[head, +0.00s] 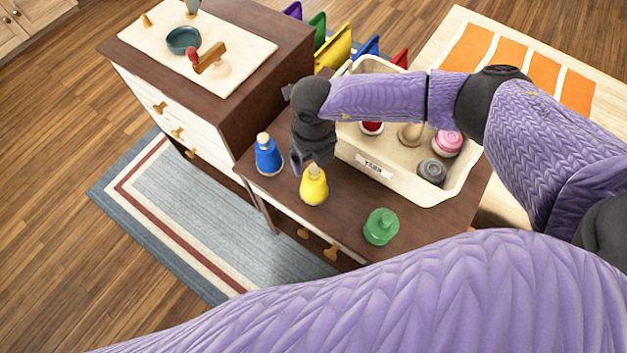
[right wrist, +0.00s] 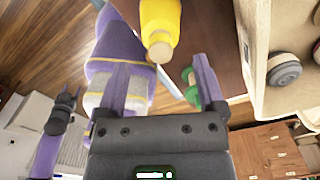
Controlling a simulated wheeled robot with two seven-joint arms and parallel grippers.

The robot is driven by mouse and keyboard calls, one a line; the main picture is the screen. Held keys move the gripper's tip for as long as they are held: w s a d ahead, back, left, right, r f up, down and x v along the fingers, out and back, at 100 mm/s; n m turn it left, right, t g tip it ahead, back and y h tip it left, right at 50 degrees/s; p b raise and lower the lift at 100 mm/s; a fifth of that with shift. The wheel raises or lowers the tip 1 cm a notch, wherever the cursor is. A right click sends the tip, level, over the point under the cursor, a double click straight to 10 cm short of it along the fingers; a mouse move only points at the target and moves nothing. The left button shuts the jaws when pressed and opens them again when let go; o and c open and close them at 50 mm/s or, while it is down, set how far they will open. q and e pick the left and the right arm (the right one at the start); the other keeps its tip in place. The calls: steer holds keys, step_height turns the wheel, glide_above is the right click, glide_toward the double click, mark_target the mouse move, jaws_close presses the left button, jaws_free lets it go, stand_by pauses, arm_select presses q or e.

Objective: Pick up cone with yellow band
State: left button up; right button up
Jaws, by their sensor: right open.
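The yellow cone-shaped piece (head: 314,190) stands upright near the front edge of the brown table, with a pale knob on top. I see no separate band on it. It also shows at the top of the right wrist view (right wrist: 160,20), knob towards my gripper. My right gripper (head: 309,168) is open and empty, pointing down just above and behind the yellow piece. In the right wrist view its fingers (right wrist: 164,75) are apart, and the piece lies beyond their tips. My left gripper (right wrist: 62,110) shows small at the left of the right wrist view; its jaw state is unclear.
A blue piece (head: 268,156) stands close on the left, a green piece (head: 380,227) to the right. A cream bin (head: 455,192) with several pieces is behind. A taller cabinet (head: 222,114) with a board stands left. Bare tabletop lies between yellow and green.

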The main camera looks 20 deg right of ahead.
mark_target(314, 168)
step_height(314, 168, down, 6)
steer(key=b, duration=0.3)
steer(key=shift+s+f, duration=0.15)
steer(key=shift+f, duration=0.1)
steer(key=shift+r, duration=0.15)
steer(key=c, duration=0.9)
jaws_close()
